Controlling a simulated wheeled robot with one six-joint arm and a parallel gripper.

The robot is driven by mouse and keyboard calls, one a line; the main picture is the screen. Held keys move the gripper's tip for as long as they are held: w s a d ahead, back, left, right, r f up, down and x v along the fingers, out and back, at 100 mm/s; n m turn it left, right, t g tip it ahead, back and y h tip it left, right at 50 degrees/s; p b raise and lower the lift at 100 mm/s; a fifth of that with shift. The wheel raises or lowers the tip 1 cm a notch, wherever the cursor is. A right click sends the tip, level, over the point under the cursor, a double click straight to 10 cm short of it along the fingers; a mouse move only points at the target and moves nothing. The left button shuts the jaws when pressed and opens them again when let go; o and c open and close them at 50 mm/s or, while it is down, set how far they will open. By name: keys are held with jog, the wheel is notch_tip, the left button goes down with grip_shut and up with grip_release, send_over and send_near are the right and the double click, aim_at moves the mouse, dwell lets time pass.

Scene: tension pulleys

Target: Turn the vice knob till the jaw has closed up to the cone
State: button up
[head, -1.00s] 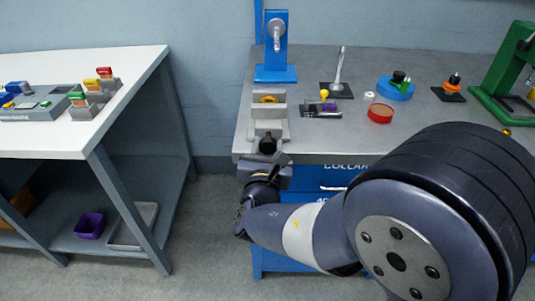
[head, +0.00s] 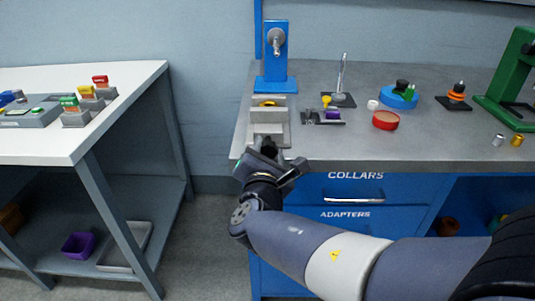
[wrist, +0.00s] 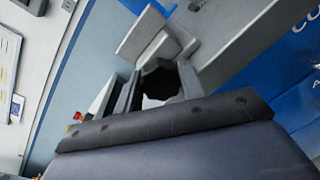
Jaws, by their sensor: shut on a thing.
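The grey vice (head: 281,134) sits at the left front corner of the workbench. A yellow-orange piece (head: 267,103), likely the cone, shows between its jaws; its shape is mostly hidden, and I cannot tell whether the front jaw touches it. The dark, lobed vice knob (head: 268,146) faces the bench's front edge and shows large in the wrist view (wrist: 160,82). My gripper (head: 272,158) is at the knob, with a finger on each side, shut on it. In the wrist view the fingers of my gripper (wrist: 158,88) flank the knob, and the yellow piece is out of sight.
A blue stand (head: 276,60) rises behind the vice. To the right are a small tray (head: 322,122), a spindle on a black base (head: 341,98), a red dish (head: 385,120) and a green press (head: 505,85). A white table (head: 120,90) stands left, across a floor gap.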

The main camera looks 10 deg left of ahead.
jog(key=o, duration=1)
jog(key=shift+r+p, duration=0.1)
jog(key=shift+p, duration=0.55)
